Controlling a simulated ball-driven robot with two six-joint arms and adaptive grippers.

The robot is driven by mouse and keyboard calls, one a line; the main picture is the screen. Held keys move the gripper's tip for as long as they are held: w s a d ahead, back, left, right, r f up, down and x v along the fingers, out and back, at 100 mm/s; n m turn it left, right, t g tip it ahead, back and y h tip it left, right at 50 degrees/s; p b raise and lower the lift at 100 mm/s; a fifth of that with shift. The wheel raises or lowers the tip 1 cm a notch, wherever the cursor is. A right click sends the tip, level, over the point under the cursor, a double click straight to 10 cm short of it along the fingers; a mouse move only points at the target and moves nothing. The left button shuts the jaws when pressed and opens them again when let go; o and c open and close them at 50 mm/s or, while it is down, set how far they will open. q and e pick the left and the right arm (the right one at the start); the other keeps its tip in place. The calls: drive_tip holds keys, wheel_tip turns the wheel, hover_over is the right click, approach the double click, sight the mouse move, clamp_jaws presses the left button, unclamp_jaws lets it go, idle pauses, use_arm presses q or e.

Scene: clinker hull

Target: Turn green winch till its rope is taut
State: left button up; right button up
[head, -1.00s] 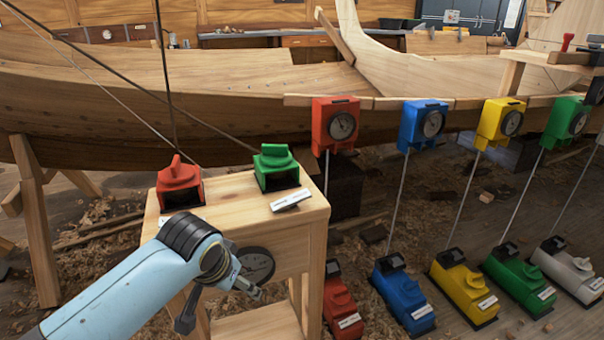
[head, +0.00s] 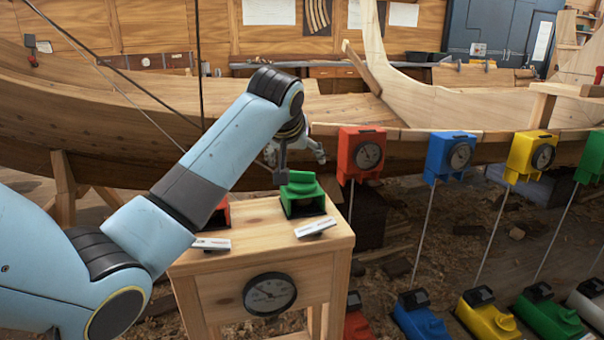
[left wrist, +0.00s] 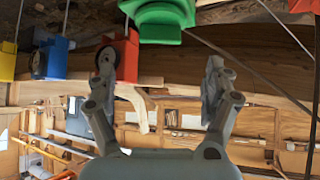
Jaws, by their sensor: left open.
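The green winch (head: 302,196) stands on the right part of a wooden stand's top (head: 250,225), with a pale label plate in front of it. A thin dark rope (head: 130,103) runs down from the upper left toward it and looks fairly straight; its lower end is hidden behind my arm. My left gripper (head: 303,163) is open and empty just above and behind the green winch, apart from it as far as I can see. In the left wrist view the winch (left wrist: 160,22) shows upside down beyond the spread fingers (left wrist: 160,78). My right gripper is out of view.
A red winch (head: 219,215) beside it is mostly hidden by my left arm. A round dial (head: 270,295) is on the stand's front. The boat hull (head: 110,135) lies close behind. Red (head: 361,155), blue (head: 450,157) and yellow (head: 531,156) gauge boxes hang at the right.

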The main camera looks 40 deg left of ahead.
sight(302, 172)
use_arm(q)
drive_tip(key=b+x, duration=0.2)
drive_tip(key=x, duration=0.7)
drive_tip(key=shift+w+f, duration=0.2)
drive_tip(key=shift+f, duration=0.2)
drive_tip(key=shift+c, duration=0.3)
drive_tip(key=c, duration=1)
